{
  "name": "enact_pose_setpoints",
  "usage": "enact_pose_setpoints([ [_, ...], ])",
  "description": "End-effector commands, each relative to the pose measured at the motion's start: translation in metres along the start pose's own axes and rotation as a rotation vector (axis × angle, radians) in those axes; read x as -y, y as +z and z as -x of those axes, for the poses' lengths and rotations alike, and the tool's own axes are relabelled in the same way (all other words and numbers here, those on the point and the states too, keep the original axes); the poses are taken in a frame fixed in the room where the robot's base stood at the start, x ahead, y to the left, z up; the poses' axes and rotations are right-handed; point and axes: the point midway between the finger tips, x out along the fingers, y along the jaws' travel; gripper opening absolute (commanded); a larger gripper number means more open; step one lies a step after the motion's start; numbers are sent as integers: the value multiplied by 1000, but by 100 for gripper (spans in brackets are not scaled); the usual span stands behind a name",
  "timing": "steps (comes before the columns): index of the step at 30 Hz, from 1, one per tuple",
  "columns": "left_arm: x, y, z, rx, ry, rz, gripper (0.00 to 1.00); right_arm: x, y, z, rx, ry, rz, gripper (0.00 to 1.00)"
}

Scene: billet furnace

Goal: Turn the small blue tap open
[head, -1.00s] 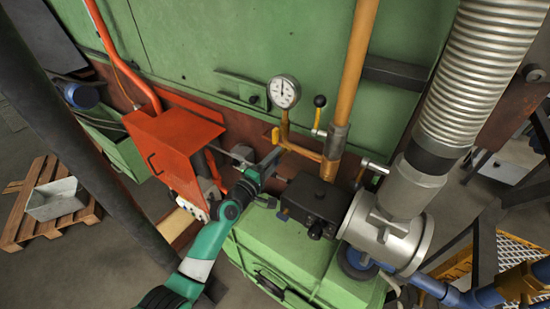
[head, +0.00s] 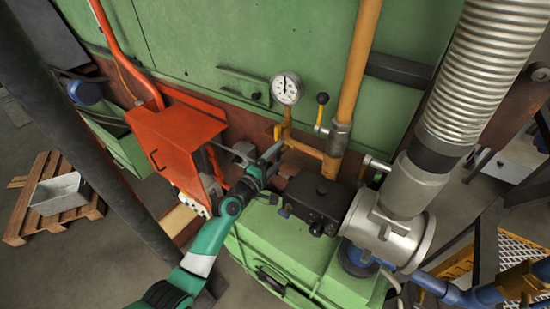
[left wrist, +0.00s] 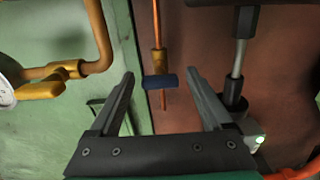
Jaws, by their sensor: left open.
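The small blue tap (left wrist: 160,82) shows in the left wrist view as a short blue handle lying crosswise on a thin copper pipe, just below a brass fitting (left wrist: 158,62). My left gripper (head: 272,154) is open, with its two dark fingers on either side of the tap in the left wrist view. Gaps show between the handle and both fingers, and nothing is held. How far the tap lies beyond the fingertips is hard to tell. In the head view I cannot make out the tap near the gripper. My right gripper is not in view.
A round gauge (head: 285,89) on a yellow pipe and a black-knobbed lever (head: 321,112) stand close beyond the gripper. An orange box (head: 172,140) is to its left, a black block (head: 318,200) to its lower right.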

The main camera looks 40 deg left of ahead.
Motion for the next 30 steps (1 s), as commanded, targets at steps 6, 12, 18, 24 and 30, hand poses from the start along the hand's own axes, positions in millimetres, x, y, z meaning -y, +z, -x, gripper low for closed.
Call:
enact_pose_setpoints([
  [6, -1, 0, 23, -1, -2, -1, 82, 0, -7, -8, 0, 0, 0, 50],
  [12, 0, 0, 69, -2, -2, 0, 82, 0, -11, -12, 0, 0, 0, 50],
  [18, 1, 0, 106, -1, 0, 1, 82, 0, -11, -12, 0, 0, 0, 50],
  [24, 0, 0, 116, -1, 0, 1, 82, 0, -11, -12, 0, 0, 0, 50],
  [30, 0, 0, 116, 0, 0, 1, 82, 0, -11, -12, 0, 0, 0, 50],
])
